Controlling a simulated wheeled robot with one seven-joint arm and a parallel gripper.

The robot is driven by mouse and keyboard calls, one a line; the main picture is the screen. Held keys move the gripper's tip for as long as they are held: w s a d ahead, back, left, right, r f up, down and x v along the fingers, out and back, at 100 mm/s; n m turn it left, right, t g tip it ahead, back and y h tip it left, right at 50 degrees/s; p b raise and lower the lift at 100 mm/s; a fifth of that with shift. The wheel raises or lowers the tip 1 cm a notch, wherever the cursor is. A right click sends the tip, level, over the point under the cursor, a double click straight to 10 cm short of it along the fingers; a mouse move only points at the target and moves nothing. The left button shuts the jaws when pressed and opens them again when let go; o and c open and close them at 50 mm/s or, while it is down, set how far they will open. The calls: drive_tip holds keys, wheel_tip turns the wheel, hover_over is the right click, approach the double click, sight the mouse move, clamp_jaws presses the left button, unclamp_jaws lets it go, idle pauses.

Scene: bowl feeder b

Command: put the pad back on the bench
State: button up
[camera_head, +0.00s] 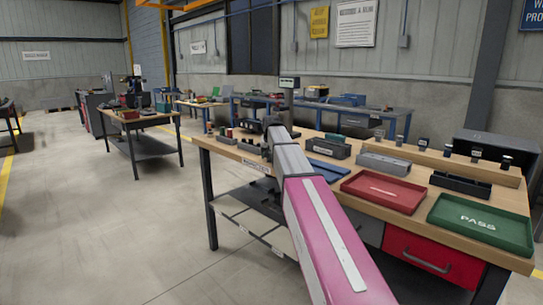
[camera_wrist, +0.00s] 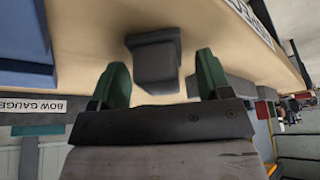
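My gripper (camera_wrist: 161,62) is open, with one green fingertip on each side of a dark grey block in the wrist view. The block (camera_wrist: 154,55) stands on the pale wooden bench top (camera_wrist: 90,40), with a visible gap to each finger. I cannot tell for sure whether this block is the pad. In the head view my arm reaches to the far left part of the bench (camera_head: 408,225), and hides most of the gripper and what is at it.
A blue flat piece (camera_head: 327,171), red tray (camera_head: 384,192), green PASS tray (camera_head: 482,222), grey block (camera_head: 384,163) and black holder (camera_head: 460,184) are on the bench. Small parts stand along its back. A label reading BOW GAUGE (camera_wrist: 33,106) shows in the wrist view.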

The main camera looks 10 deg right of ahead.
drive_tip(key=v, duration=1.2)
drive_tip(key=shift+r, duration=0.2)
